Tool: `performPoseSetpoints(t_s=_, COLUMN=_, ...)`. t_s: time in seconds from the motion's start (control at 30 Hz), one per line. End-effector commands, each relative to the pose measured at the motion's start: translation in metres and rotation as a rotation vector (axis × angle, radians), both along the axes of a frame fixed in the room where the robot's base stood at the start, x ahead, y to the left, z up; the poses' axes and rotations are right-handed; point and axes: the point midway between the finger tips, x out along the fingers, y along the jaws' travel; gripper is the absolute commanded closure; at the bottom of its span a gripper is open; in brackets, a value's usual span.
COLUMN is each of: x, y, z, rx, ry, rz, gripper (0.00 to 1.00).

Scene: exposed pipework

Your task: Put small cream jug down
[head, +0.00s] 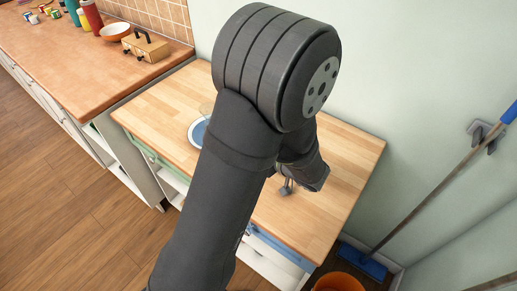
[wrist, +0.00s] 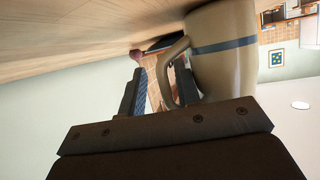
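The small cream jug (wrist: 222,55) with a blue-grey band fills the upper right of the wrist view. Its base end meets the wooden tabletop, which runs along the top of that view; the exact contact is not clear. The jug's handle (wrist: 164,75) lies between the two fingers of my gripper (wrist: 160,85). A gap shows between the left finger and the handle, so the fingers look open around it. In the head view my arm hides the jug and most of the gripper.
On the wooden table (head: 345,160), a blue-rimmed plate (head: 196,133) is partly behind my arm. A small grey object (head: 286,188) shows right of my arm. The table's right part is clear. A counter (head: 60,50) with a bowl (head: 115,31) and wooden box (head: 146,45) stands left.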

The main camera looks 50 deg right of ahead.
Motion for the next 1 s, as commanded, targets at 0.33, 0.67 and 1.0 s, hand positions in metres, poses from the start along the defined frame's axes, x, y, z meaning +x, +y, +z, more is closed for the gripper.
performPoseSetpoints(t_s=0.33, x=-0.068, y=0.011, z=0.03, rx=-0.004, ry=-0.004, rz=-0.006, gripper=0.7)
performPoseSetpoints(t_s=0.67, x=-0.105, y=0.018, z=0.047, rx=-0.002, ry=-0.007, rz=-0.003, gripper=0.7)
performPoseSetpoints(t_s=1.0, x=-0.108, y=0.019, z=0.049, rx=-0.003, ry=-0.006, rz=-0.002, gripper=0.7)
